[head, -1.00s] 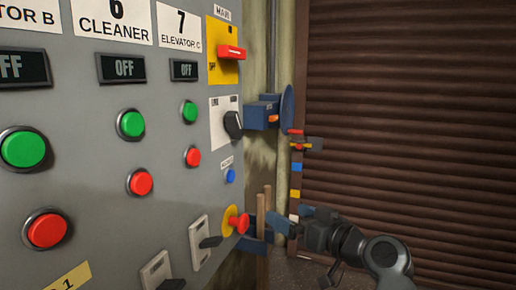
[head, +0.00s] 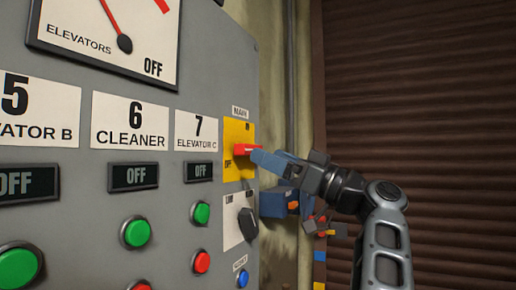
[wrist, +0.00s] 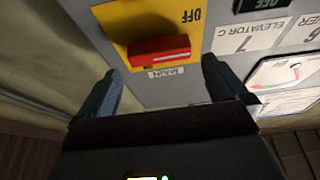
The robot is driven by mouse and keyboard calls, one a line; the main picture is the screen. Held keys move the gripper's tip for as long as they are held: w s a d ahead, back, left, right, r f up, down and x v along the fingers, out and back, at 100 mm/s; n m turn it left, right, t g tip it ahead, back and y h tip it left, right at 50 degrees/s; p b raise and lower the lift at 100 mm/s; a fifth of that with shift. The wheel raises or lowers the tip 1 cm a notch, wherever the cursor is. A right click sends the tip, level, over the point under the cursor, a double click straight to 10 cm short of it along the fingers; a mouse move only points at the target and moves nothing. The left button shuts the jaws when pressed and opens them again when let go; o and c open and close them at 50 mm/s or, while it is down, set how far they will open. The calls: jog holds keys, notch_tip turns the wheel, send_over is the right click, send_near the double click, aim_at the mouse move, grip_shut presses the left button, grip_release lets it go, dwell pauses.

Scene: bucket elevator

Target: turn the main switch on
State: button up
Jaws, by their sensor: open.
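The main switch is a red handle (head: 242,149) on a yellow plate (head: 236,132) at the right edge of the grey panel, under a MAIN label. Its OFF mark shows at the plate's lower left. In the wrist view the red handle (wrist: 160,50) lies sideways across the yellow plate (wrist: 135,17), just beyond and between my open blue fingers. My gripper (head: 257,157) is open right at the handle, reaching in from the right; its fingers (wrist: 160,80) appear empty. Whether a finger touches the handle cannot be told.
A black rotary knob (head: 248,224) sits below the main switch. Green (head: 201,213) and red (head: 201,262) buttons are to the left. A blue box (head: 275,203) is on the wall behind my arm. A brown slatted shutter (head: 430,90) stands at the right.

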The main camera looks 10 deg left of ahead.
aim_at(249, 150)
jog(key=shift+p+x, duration=0.55)
jog(key=shift+x, duration=1.95)
jog(key=c, duration=0.7)
jog(key=shift+m, duration=0.5)
jog(key=shift+m+t+h+p, duration=0.75)
jog(key=shift+m+h+p, duration=0.65)
jog(key=shift+m, duration=2.15)
jog(key=shift+m+t+h+p, duration=0.7)
jog(key=shift+m+h+p, duration=0.65)
jog(key=shift+m, duration=2.25)
jog(key=shift+m+t+h+p, duration=0.75)
jog(key=shift+m+h+p, duration=0.6)
jog(key=shift+m, duration=2.2)
